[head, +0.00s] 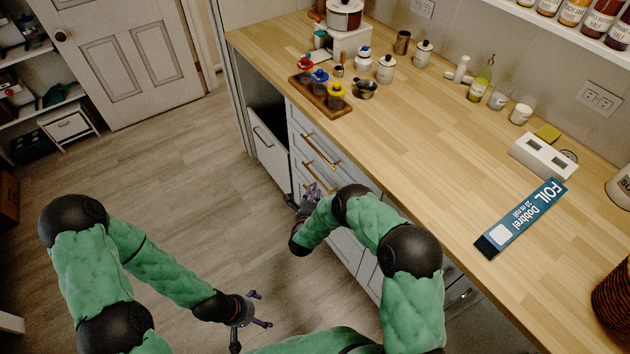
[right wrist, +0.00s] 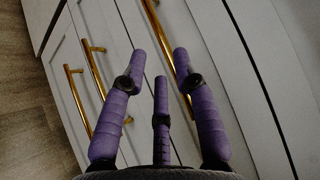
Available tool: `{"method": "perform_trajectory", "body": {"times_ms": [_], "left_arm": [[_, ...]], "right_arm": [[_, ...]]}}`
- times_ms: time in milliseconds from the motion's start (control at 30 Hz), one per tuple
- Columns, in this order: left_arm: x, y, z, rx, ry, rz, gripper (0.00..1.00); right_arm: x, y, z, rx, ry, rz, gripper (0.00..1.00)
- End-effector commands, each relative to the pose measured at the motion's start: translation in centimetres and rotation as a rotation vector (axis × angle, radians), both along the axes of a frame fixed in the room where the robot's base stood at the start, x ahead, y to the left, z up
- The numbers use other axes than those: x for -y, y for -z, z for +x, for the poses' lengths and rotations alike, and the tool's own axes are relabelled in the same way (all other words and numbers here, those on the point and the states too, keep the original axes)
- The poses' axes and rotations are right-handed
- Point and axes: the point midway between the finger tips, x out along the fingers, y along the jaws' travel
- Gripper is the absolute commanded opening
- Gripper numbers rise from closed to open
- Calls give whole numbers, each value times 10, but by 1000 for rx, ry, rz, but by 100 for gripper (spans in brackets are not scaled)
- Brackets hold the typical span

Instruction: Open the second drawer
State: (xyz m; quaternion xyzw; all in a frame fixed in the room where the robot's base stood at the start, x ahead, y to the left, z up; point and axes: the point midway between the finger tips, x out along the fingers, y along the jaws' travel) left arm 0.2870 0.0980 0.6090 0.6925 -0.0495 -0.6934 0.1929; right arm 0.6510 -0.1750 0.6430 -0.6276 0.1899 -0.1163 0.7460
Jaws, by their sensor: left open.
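A white drawer stack under the wooden counter shows gold bar handles in the head view: an upper handle (head: 322,147) and a lower handle (head: 318,165). The drawers in this stack look shut. My right gripper (head: 310,192) is in front of the stack, below these handles, and hides part of the lower fronts. In the right wrist view its purple fingers (right wrist: 160,65) are spread and empty. One gold handle (right wrist: 160,40) runs behind the right finger; two more handles (right wrist: 95,70) lie to the left. Contact cannot be told. My left gripper (head: 250,312) is open and empty above the floor.
A white front (head: 270,150) stands out from a dark opening left of the stack. The counter (head: 420,130) holds a spice tray (head: 322,98), canisters and a foil box (head: 520,218). The wooden floor (head: 180,170) is clear toward the door.

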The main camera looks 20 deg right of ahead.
Motion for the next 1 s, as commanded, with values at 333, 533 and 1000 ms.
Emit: {"method": "perform_trajectory", "body": {"times_ms": [333,533,1000], "left_arm": [[0,21,0,0,0,0,90],[0,24,0,0,0,0,90],[0,24,0,0,0,0,90]], "right_arm": [[23,10,50,0,0,0,30],[28,11,61,-2,-1,-1,30],[28,10,62,-2,-3,-1,0]]}}
